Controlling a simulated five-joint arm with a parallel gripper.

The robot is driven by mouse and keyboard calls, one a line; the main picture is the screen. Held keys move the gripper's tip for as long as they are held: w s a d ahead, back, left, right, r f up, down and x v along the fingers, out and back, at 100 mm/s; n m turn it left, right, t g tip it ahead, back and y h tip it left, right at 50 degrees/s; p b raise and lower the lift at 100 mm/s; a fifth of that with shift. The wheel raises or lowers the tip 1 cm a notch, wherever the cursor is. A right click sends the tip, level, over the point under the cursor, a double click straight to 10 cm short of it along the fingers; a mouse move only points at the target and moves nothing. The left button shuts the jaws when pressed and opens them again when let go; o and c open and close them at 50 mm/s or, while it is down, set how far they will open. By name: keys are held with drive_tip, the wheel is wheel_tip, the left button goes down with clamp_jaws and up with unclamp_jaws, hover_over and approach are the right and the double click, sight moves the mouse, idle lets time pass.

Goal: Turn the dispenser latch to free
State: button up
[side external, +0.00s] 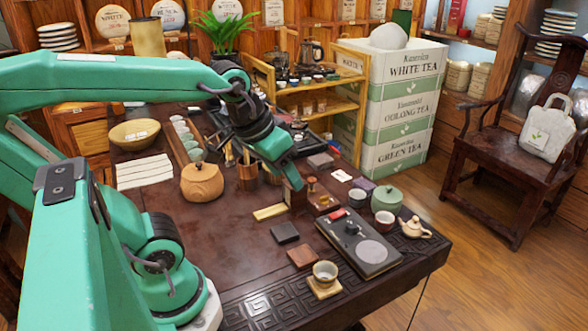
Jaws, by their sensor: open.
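My gripper (293,182) hangs from the green arm over the middle of the dark table, pointing down. It is open, with nothing visible between its jaws. A small reddish-brown wooden stand with an upright brass-coloured piece (312,187) is just right of the gripper tip; I cannot tell whether they touch. In front and to the right lies a dark flat device (345,252) with a black knob (351,228), a grey disc (372,251) and a red mark; the gripper is clear of it. No part is clearly labelled as the dispenser latch, and its setting cannot be read.
On the dark table (180,240) are a round wooden jar (202,182), a cup on a coaster (325,272), a green lidded pot (386,199), a small teapot (414,228) and several small blocks. Stacked tea boxes (392,110) and a wooden shelf (345,105) stand behind.

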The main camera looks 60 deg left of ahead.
drive_tip(key=w+a+n+g, duration=0.1)
drive_tip(key=w+a+n, duration=0.2)
drive_tip(key=w+n, duration=0.3)
drive_tip(key=n+g, duration=0.4)
drive_tip(key=n, duration=0.6)
approach(325, 196)
drive_tip(key=shift+s+f, duration=0.1)
drive_tip(key=shift+s, duration=0.1)
drive_tip(key=shift+w+a+f, duration=0.1)
drive_tip(key=shift+a+f, duration=0.05)
drive_tip(key=shift+f, duration=0.1)
drive_tip(key=shift+f, duration=0.15)
drive_tip(key=shift+f, duration=3.75)
drive_tip(key=c, duration=1)
